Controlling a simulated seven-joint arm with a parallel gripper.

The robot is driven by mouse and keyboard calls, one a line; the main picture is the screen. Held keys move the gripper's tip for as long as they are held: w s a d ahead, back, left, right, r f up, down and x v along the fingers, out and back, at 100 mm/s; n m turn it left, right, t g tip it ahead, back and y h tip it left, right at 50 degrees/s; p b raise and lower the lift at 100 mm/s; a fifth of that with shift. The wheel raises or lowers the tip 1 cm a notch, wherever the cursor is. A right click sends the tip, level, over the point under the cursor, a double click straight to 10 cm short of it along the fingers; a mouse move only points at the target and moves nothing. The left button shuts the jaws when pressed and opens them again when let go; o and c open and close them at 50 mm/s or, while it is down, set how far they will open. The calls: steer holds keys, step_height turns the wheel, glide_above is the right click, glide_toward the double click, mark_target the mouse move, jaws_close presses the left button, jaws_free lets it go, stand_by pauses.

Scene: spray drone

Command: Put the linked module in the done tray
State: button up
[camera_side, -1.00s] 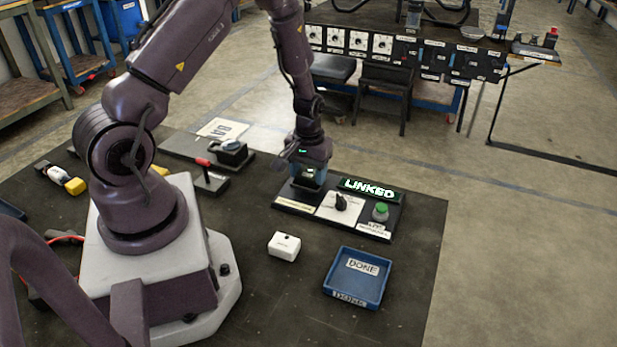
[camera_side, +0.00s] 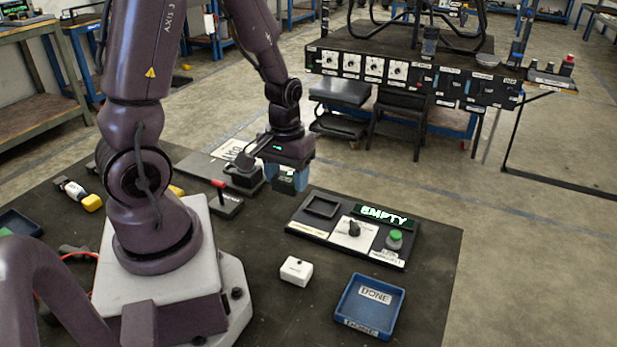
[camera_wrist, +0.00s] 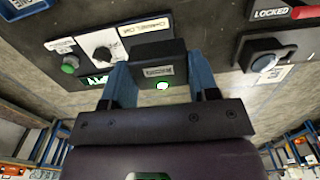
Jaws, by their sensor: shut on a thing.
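My gripper (camera_side: 287,178) is shut on the dark module (camera_wrist: 157,62), which has a small label and a lit green light in the wrist view. It holds the module in the air, left of the linking station (camera_side: 346,228) in the side view. The station's square socket (camera_side: 322,207) is empty and its display (camera_side: 384,216) reads "EMPTY".
A white box (camera_side: 296,271) stands between my base and the tray. The station carries a black knob (camera_side: 354,229) and a green button (camera_side: 394,240). A red-handled clamp (camera_side: 226,200) and a dark unit (camera_side: 243,175) stand near my gripper. The table between station and tray is clear.

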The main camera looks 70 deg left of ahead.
steer(key=s+d+r, duration=0.1)
steer(key=s+d, duration=0.1)
steer(key=s, duration=0.1)
glide_toward(370, 308)
step_height(370, 308, down, 6)
steer(key=shift+f, duration=0.2)
stand_by(0.4)
steer(key=o, duration=0.7)
steer(key=shift+f, duration=0.15)
